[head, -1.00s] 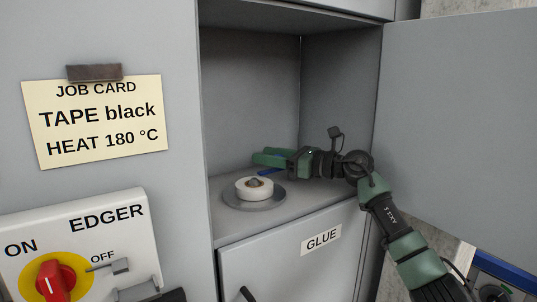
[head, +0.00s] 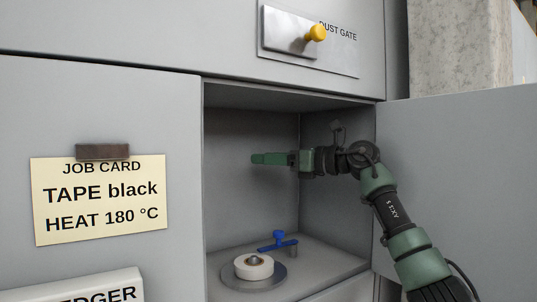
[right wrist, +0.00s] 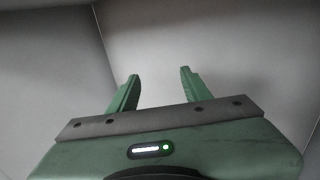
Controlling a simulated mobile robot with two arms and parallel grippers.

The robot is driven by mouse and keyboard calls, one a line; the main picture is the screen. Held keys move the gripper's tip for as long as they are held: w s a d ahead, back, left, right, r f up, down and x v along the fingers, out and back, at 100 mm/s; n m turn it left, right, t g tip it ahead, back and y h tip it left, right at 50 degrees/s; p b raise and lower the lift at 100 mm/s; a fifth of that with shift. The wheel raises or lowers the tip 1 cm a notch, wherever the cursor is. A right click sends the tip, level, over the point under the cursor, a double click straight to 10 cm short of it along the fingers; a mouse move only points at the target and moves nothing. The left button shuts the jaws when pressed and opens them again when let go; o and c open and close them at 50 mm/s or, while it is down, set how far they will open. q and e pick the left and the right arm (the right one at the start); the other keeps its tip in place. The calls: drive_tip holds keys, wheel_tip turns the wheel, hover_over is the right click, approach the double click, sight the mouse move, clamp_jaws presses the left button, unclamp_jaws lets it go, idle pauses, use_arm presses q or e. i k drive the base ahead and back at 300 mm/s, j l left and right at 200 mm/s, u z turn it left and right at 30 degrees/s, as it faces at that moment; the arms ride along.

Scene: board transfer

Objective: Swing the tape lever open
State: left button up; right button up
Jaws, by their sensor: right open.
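The tape lever (head: 278,244) is a blue bar with an upright blue knob. It sits on the compartment floor in the head view, behind and to the right of a white tape roll (head: 254,267) on a grey disc (head: 280,274). My right gripper (head: 256,159) is inside the compartment, well above the lever and apart from it. In the right wrist view its two green fingers (right wrist: 158,88) stand apart with nothing between them. The lever does not show in the right wrist view. My left gripper is not in view.
The open cabinet door (head: 465,180) stands to the right of the compartment, and my right arm reaches in past it. A job card (head: 100,200) hangs on the left panel. A yellow dust gate knob (head: 316,33) sticks out above the compartment. The upper compartment around my gripper is free.

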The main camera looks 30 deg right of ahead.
sight(277, 234)
drive_tip(key=k, duration=1)
